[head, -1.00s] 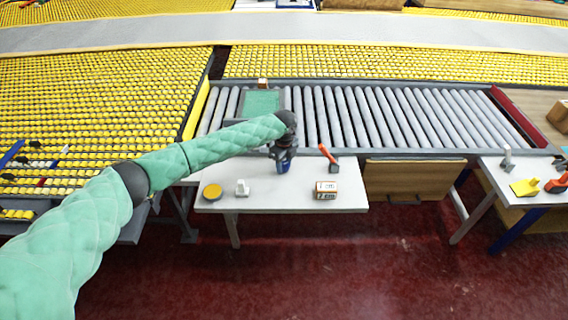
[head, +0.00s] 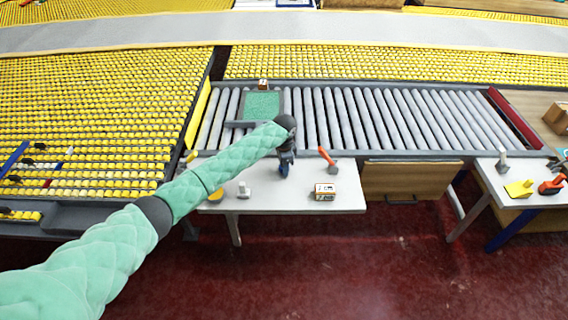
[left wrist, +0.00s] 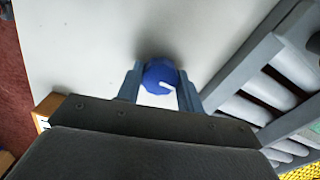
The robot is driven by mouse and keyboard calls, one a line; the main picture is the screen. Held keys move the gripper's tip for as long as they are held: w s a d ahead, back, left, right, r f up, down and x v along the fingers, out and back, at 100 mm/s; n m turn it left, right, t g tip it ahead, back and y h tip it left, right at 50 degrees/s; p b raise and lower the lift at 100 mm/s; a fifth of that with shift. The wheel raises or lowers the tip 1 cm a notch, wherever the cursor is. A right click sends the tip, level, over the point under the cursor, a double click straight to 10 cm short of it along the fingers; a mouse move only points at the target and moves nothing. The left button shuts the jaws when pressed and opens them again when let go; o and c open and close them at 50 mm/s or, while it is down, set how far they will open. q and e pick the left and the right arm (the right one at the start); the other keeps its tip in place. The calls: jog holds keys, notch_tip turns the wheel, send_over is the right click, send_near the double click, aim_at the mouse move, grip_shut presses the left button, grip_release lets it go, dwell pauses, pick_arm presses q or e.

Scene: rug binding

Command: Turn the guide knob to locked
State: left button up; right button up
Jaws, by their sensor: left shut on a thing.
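The guide knob (left wrist: 160,76) is blue and round with a white mark on its top. In the left wrist view it sits between the two fingers of my left gripper (left wrist: 160,92), which is shut on it. In the head view my left gripper (head: 284,168) points down at the white table (head: 258,202), near its back edge by the rollers. The gripper mostly hides the knob there. The white mark points to the lower right in the left wrist view. My right gripper is not in view.
An orange-handled tool (head: 327,158) lies right of the gripper, and a labelled box (head: 324,191) is nearer the front. A small grey-white piece (head: 243,190) and a yellow disc (head: 215,194) are on the left. A roller conveyor (head: 350,115) holding a green-topped tray (head: 262,105) lies behind.

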pick_arm(q)
jog(key=n+p, duration=0.2)
jog(key=n, duration=0.3)
jog(key=shift+r, duration=0.1)
jog(key=shift+n+p, duration=0.5)
jog(key=shift+n, duration=0.3)
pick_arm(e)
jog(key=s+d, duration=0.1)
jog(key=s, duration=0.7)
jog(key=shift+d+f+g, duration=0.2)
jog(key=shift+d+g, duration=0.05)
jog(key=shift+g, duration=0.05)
pick_arm(q)
jog(key=o, duration=1)
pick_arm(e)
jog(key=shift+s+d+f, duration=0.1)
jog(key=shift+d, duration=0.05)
pick_arm(q)
jog(key=shift+r+b, duration=0.25)
jog(key=shift+b, duration=0.05)
notch_tip(320, 180, up, 6)
jog(key=shift+w+f+b, duration=0.1)
jog(key=shift+f+b, duration=0.05)
jog(key=shift+b, duration=1.1)
jog(key=shift+r, duration=0.7)
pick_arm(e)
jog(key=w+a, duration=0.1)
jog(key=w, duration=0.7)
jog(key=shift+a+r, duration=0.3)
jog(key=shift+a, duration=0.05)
